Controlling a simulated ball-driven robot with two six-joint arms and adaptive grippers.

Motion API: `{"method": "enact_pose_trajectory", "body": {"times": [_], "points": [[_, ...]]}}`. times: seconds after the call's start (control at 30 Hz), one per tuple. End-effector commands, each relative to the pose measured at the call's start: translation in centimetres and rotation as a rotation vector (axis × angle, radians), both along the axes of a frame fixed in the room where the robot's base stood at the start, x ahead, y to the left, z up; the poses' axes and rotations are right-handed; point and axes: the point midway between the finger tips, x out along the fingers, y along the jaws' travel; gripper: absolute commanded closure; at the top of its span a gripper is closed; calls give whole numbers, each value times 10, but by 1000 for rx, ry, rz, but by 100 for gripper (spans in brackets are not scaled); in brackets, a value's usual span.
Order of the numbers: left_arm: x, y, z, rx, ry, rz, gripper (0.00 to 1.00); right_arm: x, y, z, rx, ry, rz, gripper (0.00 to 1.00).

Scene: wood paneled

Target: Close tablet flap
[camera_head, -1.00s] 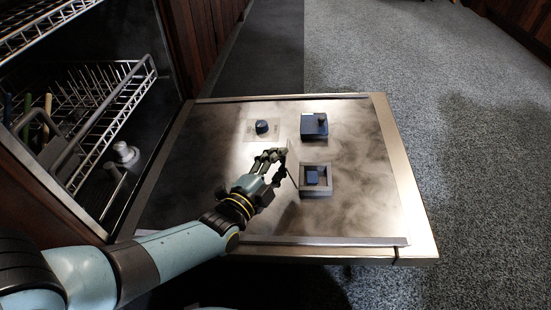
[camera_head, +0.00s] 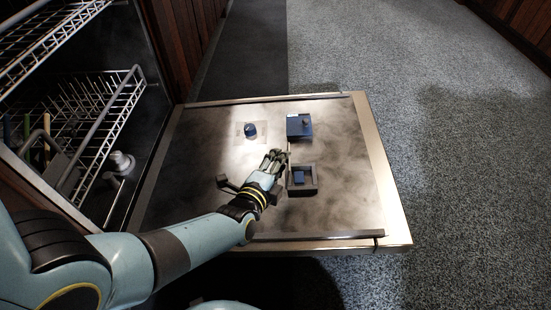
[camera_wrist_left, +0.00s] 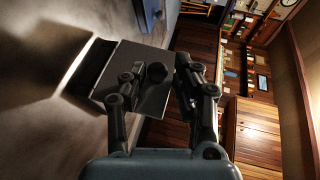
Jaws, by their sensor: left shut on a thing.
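The dispenser compartment (camera_head: 314,180) is a square dark recess in the lowered dishwasher door, with a blue tablet (camera_head: 299,175) inside. Its flap (camera_head: 289,152) stands raised at the compartment's left side, seen nearly edge-on and partly behind my fingers. In the left wrist view the flap (camera_wrist_left: 150,100) is a flat grey plate with a dark round knob (camera_wrist_left: 156,72). My left gripper (camera_head: 275,157) is at the flap, its fingers closed on it; the exact contact is hard to see. The compartment's mouth is uncovered. My right gripper is out of view.
The door (camera_head: 200,190) lies open and flat. A blue box-like part (camera_head: 299,126) and a round blue knob (camera_head: 250,130) sit on it behind the compartment. Wire racks (camera_head: 100,110) stand at left. Carpet to the right is clear.

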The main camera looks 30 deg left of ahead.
Motion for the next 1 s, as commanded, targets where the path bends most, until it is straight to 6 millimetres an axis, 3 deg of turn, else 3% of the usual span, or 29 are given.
{"method": "enact_pose_trajectory", "body": {"times": [0.03, 0.63, 0.67, 0.7, 0.8, 1.0], "points": [[-7, -1, -7, 6, 27, -1, 100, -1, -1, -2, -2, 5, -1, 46], [-7, -2, -9, 35, 46, -1, 100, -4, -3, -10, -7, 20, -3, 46], [-7, -2, -9, 35, 46, -1, 69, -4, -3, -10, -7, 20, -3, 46], [-7, -2, -9, 35, 47, -1, 64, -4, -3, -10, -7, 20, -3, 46], [-6, -2, -8, 34, 44, -1, 53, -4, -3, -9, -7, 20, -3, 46], [-3, -2, -5, 33, 36, 0, 53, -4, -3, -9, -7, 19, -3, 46]]}}
